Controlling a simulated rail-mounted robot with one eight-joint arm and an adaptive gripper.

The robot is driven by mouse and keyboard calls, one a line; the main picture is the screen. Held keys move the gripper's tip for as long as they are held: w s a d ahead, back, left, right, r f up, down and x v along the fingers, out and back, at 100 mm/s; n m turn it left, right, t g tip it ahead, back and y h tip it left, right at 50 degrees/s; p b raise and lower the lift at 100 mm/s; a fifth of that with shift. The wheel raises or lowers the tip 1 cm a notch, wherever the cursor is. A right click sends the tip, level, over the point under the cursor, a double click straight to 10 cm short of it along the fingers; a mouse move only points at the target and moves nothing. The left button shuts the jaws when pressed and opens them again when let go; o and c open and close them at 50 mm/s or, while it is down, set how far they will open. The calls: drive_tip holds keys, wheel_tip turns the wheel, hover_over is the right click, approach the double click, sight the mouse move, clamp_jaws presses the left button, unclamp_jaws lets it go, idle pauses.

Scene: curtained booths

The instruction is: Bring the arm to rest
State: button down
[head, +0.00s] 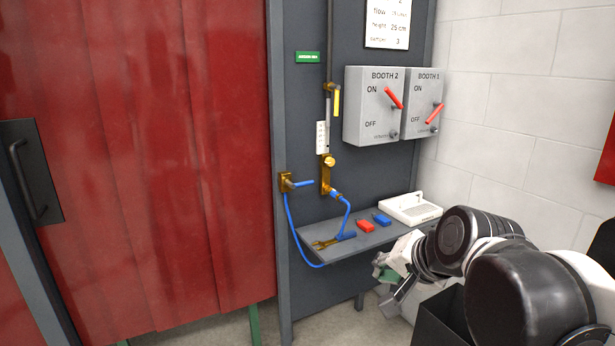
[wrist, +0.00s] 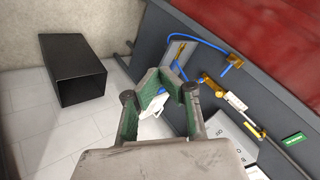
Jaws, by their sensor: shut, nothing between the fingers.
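My gripper (head: 388,280) is at the right in the head view, below the front edge of a grey wall shelf. It is apart from the shelf in that view and small there, with my arm's dark joints to its right. In the wrist view my gripper (wrist: 162,82) has green-padded fingers, shut with nothing held. They partly cover the shelf and the things behind them.
Two switch boxes (head: 370,130) hang above. A blue hose (head: 291,225) loops beside it. A black bin (wrist: 68,85) stands on the floor.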

drive_tip(key=s+d+f+n+h, duration=0.1)
drive_tip(key=s+d+f+n, duration=0.2)
drive_tip(key=s, duration=0.3)
drive_tip(key=s+d+f+n+g+h, duration=0.1)
drive_tip(key=s+d+f+n+h, duration=0.1)
drive_tip(key=s, duration=0.5)
drive_tip(key=shift+s+d+f+n+g, duration=0.3)
drive_tip(key=shift+d+f+n, duration=0.15)
drive_tip(key=shift+n, duration=0.25)
